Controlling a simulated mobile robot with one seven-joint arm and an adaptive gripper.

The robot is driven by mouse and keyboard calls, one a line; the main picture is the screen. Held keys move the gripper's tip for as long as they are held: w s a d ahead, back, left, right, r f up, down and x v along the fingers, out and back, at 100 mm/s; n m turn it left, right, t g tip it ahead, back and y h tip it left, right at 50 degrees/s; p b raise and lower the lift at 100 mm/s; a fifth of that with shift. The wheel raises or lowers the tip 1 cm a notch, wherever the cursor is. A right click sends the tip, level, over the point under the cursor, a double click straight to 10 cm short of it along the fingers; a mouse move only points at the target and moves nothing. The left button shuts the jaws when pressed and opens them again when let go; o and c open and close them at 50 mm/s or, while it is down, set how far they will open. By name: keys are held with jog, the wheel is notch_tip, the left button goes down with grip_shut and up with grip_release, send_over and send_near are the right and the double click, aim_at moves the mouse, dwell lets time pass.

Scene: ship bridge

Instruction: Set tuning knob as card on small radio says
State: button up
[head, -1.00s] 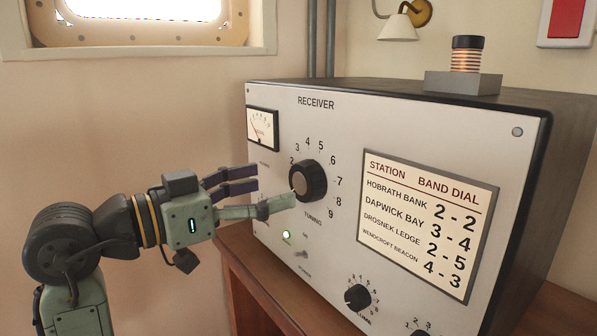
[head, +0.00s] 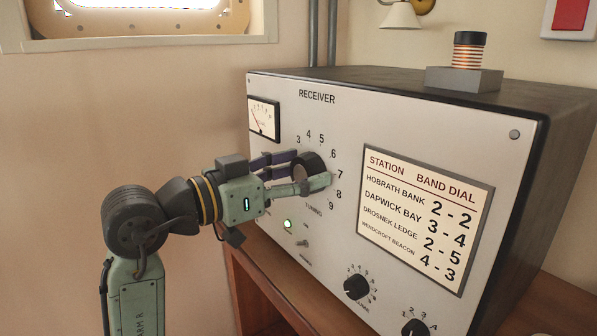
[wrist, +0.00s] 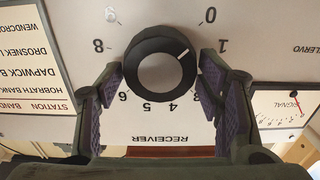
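The tuning knob (head: 311,162) is a dark round knob on the front of the grey receiver (head: 290,120), ringed by printed digits. In the wrist view the knob (wrist: 155,75) appears with the panel upside down; its white mark points to the upper right, toward the 0 and 1 side. My gripper (head: 308,173) is at the knob. In the wrist view its spread fingers (wrist: 161,68) stand on either side of the knob, with no clear grip on it. A small radio with a card is not seen in these views.
A station card (head: 424,220) on the receiver lists stations with band and dial numbers. A signal meter (head: 264,118) is at the upper left.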

jog(key=c, duration=0.7)
jog(key=shift+f+b, duration=0.1)
jog(key=shift+b, duration=0.25)
